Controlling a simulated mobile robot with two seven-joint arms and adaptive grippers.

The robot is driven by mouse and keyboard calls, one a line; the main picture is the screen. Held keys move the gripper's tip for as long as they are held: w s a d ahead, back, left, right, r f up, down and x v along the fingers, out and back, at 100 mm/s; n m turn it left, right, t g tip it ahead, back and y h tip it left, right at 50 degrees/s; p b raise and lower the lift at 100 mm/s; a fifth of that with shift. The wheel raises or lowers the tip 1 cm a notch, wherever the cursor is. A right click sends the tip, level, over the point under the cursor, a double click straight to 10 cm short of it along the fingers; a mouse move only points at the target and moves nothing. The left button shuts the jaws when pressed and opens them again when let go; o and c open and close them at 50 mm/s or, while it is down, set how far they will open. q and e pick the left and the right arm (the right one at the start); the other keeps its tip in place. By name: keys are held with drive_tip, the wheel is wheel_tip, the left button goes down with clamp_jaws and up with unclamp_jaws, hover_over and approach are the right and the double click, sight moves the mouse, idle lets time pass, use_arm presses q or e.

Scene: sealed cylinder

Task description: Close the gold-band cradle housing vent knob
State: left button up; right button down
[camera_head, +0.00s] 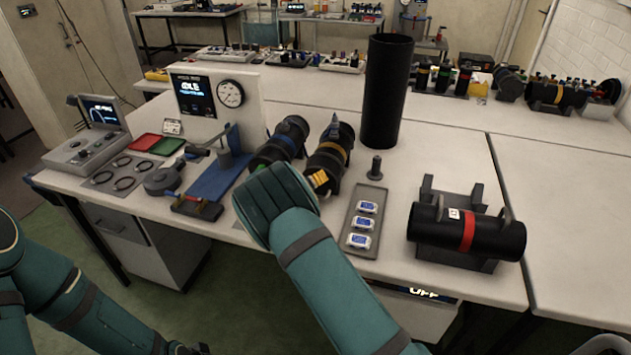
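The gold-band cylinder (343,134) is black and lies in a dark cradle near the table's middle. A yellow piece (320,180) shows at its near end, and a small grey-blue upright part stands at its far end. I cannot tell which part is the vent knob. The teal forearm and wrist of my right arm reach in from the bottom and cover the area just in front of this cylinder. My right gripper's fingers are hidden behind that wrist. My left arm hangs low at the bottom left, off the table, and its fingers do not show clearly.
A blue-band cylinder (294,127) lies close on the left. A tray (378,198) with several small blue-and-white items and a tall black tube (387,90) stand to the right. A red-band cylinder (435,228) rests in a cradle farther right. A gauge panel (208,98) stands behind left.

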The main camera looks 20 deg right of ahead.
drive_tip(key=shift+m+y+p, duration=0.3)
drive_tip(key=shift+m+y, duration=0.5)
drive_tip(key=shift+m, duration=0.4)
drive_tip(key=shift+m+t+y+b, duration=0.6)
drive_tip(key=shift+m+y, duration=0.1)
drive_tip(key=shift+m, duration=0.5)
drive_tip(key=c, duration=1)
unclamp_jaws()
drive_tip(key=shift+s+r, duration=0.1)
drive_tip(key=v, duration=1.2)
